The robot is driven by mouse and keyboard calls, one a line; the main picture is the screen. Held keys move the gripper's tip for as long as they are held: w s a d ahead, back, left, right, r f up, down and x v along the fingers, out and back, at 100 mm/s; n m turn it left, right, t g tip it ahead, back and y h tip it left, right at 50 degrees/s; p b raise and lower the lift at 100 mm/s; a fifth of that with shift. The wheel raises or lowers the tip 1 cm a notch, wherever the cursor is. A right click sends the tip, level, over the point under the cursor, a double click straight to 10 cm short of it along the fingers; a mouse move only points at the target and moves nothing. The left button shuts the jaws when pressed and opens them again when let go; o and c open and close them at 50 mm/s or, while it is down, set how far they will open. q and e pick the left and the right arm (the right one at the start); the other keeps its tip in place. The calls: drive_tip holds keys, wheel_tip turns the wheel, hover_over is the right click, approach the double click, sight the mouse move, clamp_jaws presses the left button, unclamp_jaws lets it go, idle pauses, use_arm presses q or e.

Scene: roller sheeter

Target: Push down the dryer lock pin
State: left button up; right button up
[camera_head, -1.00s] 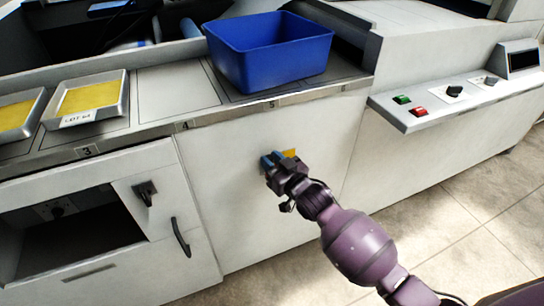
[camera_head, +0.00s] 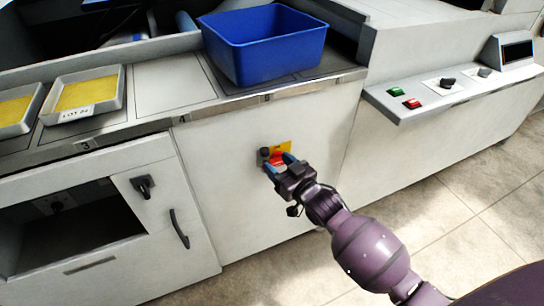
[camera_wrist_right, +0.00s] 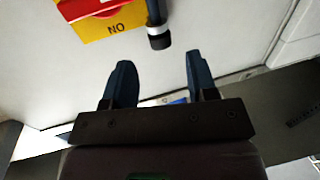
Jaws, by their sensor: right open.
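A small dark pin with a black knob (camera_head: 264,152) sticks out of the white cabinet front, beside a yellow and red plate (camera_head: 284,147). In the right wrist view the pin (camera_wrist_right: 158,37) has a pale ring near its black end, and the red and yellow plate (camera_wrist_right: 104,27) is to its left. I take this pin for the dryer lock pin, though no label confirms it. My right gripper (camera_head: 280,163) is open and empty in front of the plate; the wrist view shows its two blue fingers (camera_wrist_right: 158,60) apart, the pin's end beyond the gap. My left gripper is out of view.
A blue bin (camera_head: 262,52) stands on the counter above. Trays with yellow contents (camera_head: 84,95) sit at the left. A cabinet latch (camera_head: 144,187) and door handle (camera_head: 179,230) are left of my arm. A ledge with buttons (camera_head: 413,103) juts out at the right.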

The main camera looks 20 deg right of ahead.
use_arm(q)
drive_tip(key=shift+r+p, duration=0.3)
drive_tip(key=shift+p, duration=0.1)
use_arm(e)
drive_tip(key=v, duration=0.6)
use_arm(q)
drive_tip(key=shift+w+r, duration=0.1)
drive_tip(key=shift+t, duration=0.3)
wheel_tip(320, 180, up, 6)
drive_tip(key=p, duration=0.6)
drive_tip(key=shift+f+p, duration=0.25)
drive_tip(key=shift+p, duration=0.1)
use_arm(e)
drive_tip(key=s+d+f+m+g+h, duration=0.1)
drive_tip(key=s+d+f+g+h, duration=0.1)
drive_tip(key=s, duration=1.1)
drive_tip(key=s+d+f+g+h, duration=0.2)
drive_tip(key=s+f+g, duration=0.1)
drive_tip(key=s, duration=1.1)
drive_tip(key=shift+m+g+h, duration=0.3)
drive_tip(key=shift+m+g, duration=0.1)
drive_tip(key=shift+g, duration=0.3)
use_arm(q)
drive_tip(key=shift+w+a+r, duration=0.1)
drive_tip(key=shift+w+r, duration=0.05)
use_arm(e)
drive_tip(key=shift+s, duration=0.1)
drive_tip(key=shift+f, duration=0.1)
drive_tip(key=shift+c, duration=0.2)
